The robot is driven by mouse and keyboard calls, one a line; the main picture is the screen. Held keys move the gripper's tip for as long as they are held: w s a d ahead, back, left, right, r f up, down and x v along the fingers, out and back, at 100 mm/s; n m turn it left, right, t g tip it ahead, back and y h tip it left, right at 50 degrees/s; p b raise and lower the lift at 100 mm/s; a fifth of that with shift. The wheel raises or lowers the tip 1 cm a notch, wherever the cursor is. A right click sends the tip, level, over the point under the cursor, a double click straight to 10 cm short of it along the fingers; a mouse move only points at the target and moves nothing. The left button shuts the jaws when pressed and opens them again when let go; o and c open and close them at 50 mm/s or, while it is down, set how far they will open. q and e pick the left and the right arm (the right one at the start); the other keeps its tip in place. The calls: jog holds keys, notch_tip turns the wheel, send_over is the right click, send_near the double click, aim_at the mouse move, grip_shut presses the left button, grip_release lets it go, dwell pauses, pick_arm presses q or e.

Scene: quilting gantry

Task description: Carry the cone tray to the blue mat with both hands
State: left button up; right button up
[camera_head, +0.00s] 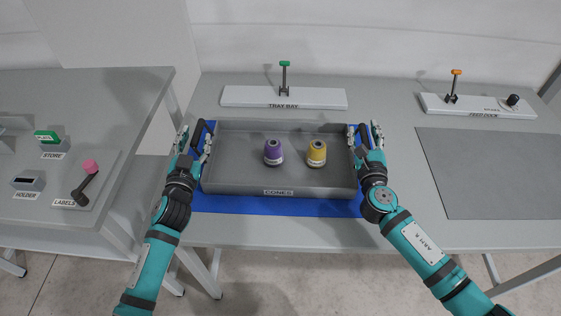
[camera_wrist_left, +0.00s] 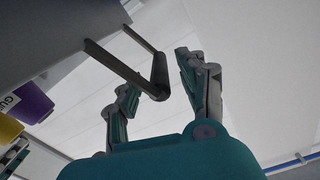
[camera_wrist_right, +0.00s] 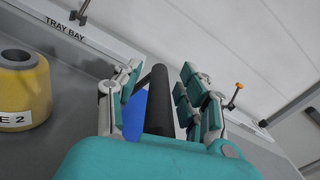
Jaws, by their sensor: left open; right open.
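The grey cone tray (camera_head: 235,187), labelled CONES, sits on the blue mat (camera_head: 280,207), which shows along its front and sides. A purple cone (camera_head: 273,153) and a yellow cone (camera_head: 316,153) stand upright in it. My left gripper (camera_head: 195,141) is open at the tray's left handle; in the left wrist view the dark handle bar (camera_wrist_left: 159,76) lies between the spread fingers. My right gripper (camera_head: 364,136) is open at the right handle; in the right wrist view the handle bar (camera_wrist_right: 160,100) lies between the fingers, apart from them.
A TRAY BAY plate (camera_head: 240,97) with a green-topped lever (camera_head: 284,65) is behind the tray. A FEED DOOR plate (camera_head: 480,106) with an orange-topped lever (camera_head: 456,73) is at back right, behind a darker grey panel (camera_head: 490,170). A side table (camera_head: 100,85) is at left.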

jog(key=shift+s, duration=0.25)
pick_arm(q)
jog(key=s, duration=1)
jog(key=shift+s+a, duration=0.3)
jog(key=shift+a, duration=0.05)
pick_arm(e)
jog(key=s, duration=1.1)
jog(key=shift+s+a, duration=0.35)
jog(key=shift+a, duration=0.05)
